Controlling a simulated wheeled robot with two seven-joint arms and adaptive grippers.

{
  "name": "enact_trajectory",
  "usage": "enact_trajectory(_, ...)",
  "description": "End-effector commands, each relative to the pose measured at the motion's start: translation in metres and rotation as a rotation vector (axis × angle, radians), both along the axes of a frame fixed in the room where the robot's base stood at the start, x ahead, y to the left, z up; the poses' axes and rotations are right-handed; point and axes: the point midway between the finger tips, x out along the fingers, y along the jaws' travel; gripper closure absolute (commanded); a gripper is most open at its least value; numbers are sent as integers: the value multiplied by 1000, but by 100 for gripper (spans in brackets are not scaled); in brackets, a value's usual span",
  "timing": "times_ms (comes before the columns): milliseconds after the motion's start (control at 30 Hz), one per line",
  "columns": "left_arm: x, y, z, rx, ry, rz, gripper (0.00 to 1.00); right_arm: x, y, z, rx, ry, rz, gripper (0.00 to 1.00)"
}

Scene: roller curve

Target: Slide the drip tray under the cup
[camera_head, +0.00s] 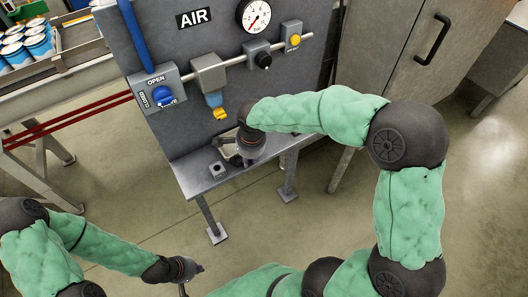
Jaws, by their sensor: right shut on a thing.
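The cup (214,101), blue-tinted with a yellow valve (220,114) at its bottom, hangs under a grey block on the air pipe. A small grey square piece with a dark round centre, which looks like the drip tray (217,171), sits on the metal shelf, below the cup in the picture. My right gripper (228,150) is low over the shelf beside it, shut, seemingly on the tray; the exact contact is hard to see. My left gripper (191,279) is low over the floor at the bottom, away from the shelf; its fingers are too small to read.
The shelf (188,178) is narrow, with a grey upright panel (150,42) behind it. A blue-knobbed valve box (160,98), gauge (256,15), black knob and yellow button are above. A cabinet (395,60) stands at right. Open floor lies in front.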

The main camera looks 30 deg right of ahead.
Motion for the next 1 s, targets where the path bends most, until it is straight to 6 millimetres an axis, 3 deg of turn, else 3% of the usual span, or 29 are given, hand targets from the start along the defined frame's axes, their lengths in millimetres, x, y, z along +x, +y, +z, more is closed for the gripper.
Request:
enact_trajectory(200,0,0,-5,0,0,0,100,-2,24,0,1,-1,0,100)
enact_trajectory(533,0,0,-5,0,0,0,100,-2,28,0,5,-1,1,100)
enact_trajectory(567,0,0,-5,0,0,0,100,-3,28,0,5,-1,1,70)
enact_trajectory(600,0,0,-5,0,0,0,100,-3,28,0,5,0,1,59)
enact_trajectory(633,0,0,-5,0,0,0,100,-3,28,0,4,0,1,54)
enact_trajectory(1000,0,0,-5,0,0,0,100,-2,25,3,1,-2,-1,54)
